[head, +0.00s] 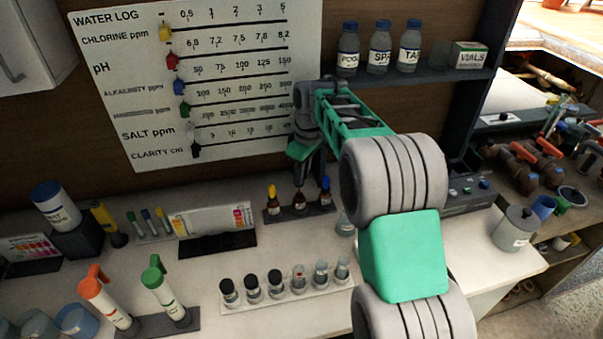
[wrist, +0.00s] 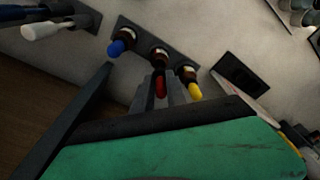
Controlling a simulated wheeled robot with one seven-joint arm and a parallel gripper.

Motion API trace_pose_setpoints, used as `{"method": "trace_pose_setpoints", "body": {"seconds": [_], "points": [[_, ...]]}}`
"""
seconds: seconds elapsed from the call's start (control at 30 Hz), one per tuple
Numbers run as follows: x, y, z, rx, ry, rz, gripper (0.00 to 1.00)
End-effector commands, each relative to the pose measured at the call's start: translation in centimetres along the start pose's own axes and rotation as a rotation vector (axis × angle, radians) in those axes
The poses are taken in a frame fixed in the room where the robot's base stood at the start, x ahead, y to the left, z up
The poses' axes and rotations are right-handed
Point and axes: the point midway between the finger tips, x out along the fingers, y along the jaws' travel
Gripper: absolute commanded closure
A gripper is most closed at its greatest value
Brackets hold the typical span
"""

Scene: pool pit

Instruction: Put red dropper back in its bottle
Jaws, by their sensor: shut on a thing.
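My gripper (head: 302,180) points down over the small rack of dropper bottles at the back of the counter. In the wrist view its fingers (wrist: 161,88) are shut on the red dropper (wrist: 160,87), whose red bulb shows between them. The brown middle bottle (head: 299,203) stands upright right below, between the yellow-topped and blue-topped bottles; it also shows in the wrist view (wrist: 158,53), just beyond the fingertips. The dropper's glass tip is hidden, so I cannot tell whether it is inside the bottle's neck.
The yellow-topped bottle (head: 272,204) and blue-topped bottle (head: 325,193) stand close on either side. A row of capped vials (head: 276,284) stands in front. A colour chart box (head: 210,219) is to the left. A shelf with bottles (head: 380,48) hangs at upper right.

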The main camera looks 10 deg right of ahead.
Motion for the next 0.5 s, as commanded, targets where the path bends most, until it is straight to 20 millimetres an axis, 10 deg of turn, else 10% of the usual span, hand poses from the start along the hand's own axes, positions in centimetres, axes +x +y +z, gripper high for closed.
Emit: {"method": "trace_pose_setpoints", "body": {"seconds": [0.5], "points": [[1.4, 0.0, 0.2, 0.0, 0.0, -0.001, 0.91]]}}
